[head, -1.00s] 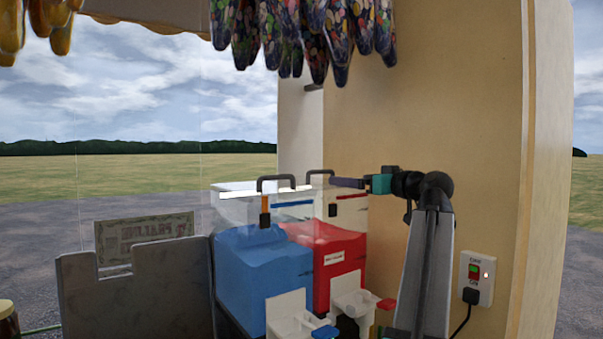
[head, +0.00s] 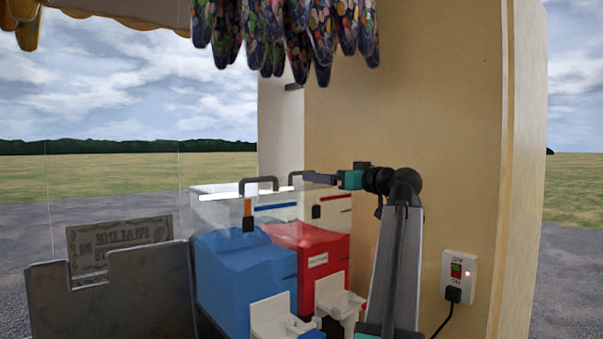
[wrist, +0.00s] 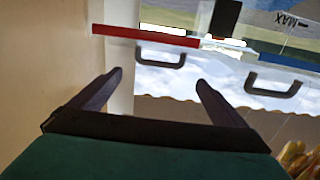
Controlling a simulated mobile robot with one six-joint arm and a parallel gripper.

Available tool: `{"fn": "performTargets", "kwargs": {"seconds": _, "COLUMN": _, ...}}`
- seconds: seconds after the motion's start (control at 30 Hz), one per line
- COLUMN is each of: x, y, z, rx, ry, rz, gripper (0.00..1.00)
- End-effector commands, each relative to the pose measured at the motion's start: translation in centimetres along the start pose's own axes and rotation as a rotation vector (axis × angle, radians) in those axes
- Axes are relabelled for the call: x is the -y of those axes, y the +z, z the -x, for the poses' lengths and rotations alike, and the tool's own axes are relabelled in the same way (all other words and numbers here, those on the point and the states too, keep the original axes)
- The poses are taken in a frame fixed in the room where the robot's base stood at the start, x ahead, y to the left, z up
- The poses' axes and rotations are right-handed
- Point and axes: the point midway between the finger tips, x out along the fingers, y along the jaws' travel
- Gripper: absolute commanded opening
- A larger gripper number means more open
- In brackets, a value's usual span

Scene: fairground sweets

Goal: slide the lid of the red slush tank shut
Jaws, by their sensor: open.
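The red slush tank (head: 318,262) stands against the tan wall, right of the blue tank, under a clear upper section. Its lid has a dark arched handle (head: 296,174), which also shows in the wrist view (wrist: 160,58). A red strip (wrist: 145,36) runs just beyond that handle. My gripper (wrist: 159,77) is open and empty, its fingertips on either side of the handle's line and a little short of it in the picture. In the head view my gripper (head: 322,179) is level with the handle, at its right. How far the lid stands open is unclear.
The blue tank (head: 240,275) with its own lid handle (wrist: 272,84) stands close on the left. White taps (head: 335,297) stick out in front. The tan wall (head: 420,130) is close on the right, with a switch socket (head: 457,279). Bagged sweets (head: 300,35) hang above.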

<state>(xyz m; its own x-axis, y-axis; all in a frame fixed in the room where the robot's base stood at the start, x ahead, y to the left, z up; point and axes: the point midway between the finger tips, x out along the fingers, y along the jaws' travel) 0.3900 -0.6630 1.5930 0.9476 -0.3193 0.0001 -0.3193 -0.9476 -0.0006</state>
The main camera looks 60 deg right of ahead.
Motion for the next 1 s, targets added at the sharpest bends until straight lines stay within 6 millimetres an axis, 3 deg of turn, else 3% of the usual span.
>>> {"fn": "performTargets", "kwargs": {"seconds": 0.7, "x": 0.1, "y": -0.3, "z": -10.1, "rx": 0.001, "ry": -0.003, "rz": 0.000, "gripper": 0.96}}
{"fn": "performTargets", "kwargs": {"seconds": 1.0, "x": 0.1, "y": -0.1, "z": -12.0, "rx": 0.000, "ry": -0.002, "rz": 0.001, "gripper": 0.96}}
